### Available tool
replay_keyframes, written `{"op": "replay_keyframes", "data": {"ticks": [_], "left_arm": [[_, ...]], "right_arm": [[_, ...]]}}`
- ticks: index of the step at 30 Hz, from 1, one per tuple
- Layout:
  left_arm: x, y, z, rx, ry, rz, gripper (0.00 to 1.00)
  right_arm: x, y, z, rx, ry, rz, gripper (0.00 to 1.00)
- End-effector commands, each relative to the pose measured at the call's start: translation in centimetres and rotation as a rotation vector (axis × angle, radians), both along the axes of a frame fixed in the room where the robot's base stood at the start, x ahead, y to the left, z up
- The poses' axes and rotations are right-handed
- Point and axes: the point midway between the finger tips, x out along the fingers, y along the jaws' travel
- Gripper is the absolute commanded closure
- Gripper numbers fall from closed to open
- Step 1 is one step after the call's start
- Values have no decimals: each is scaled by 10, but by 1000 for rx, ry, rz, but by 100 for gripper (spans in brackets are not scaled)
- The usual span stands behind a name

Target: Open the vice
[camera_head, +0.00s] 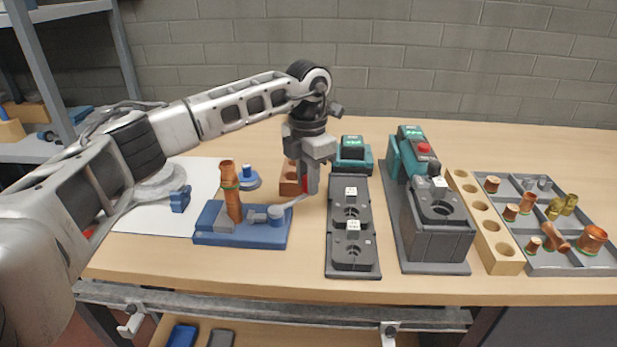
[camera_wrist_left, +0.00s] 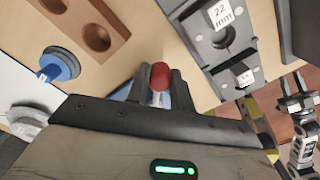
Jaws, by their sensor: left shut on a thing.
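The blue vice (camera_head: 243,234) stands on the table at the left, with a copper pipe (camera_head: 231,192) upright in its jaws. Its grey handle (camera_head: 290,203) reaches out to the right and upward from the screw. My left gripper (camera_head: 308,188) points down at the handle's outer end. In the left wrist view my left gripper (camera_wrist_left: 157,88) is shut on the handle's red knob (camera_wrist_left: 160,74), which sits between the two fingers.
A dark fixture (camera_head: 352,265) with size labels stands just right of the vice. A wooden block (camera_head: 289,178) with holes is close behind the gripper. A grey and teal machine (camera_head: 437,240), a wooden rack (camera_head: 504,255) and a tray (camera_head: 575,262) of copper fittings lie further right.

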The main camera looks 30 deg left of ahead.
Motion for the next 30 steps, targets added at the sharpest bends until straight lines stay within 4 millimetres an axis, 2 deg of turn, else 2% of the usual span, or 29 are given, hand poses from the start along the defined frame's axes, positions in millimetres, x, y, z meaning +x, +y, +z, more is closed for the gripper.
{"op": "replay_keyframes", "data": {"ticks": [4, 5, 6, 7, 15, 19, 23, 30], "left_arm": [[2, 1, 3, 0, -10, 2, 100], [2, 1, 3, 0, -10, 2, 69], [2, 1, 3, -1, -9, 1, 58], [2, 1, 3, -1, -9, 1, 55], [1, 0, 2, 0, -4, -1, 55], [1, 0, 11, 0, -5, -1, 55], [2, 0, 33, -1, -9, -1, 55], [2, 0, 93, -1, -10, 0, 55]], "right_arm": [[1, 0, 1, 0, -2, 0, 64], [1, 0, 1, 0, -2, 0, 64], [1, 0, 1, 0, -2, 0, 64], [1, 0, 1, 0, -2, 0, 64], [1, -1, 0, -3, -3, 2, 64], [1, -1, -1, -4, -2, 4, 64], [1, -1, -3, -4, -3, 4, 64], [2, 0, -2, 4, -8, 3, 64]]}}
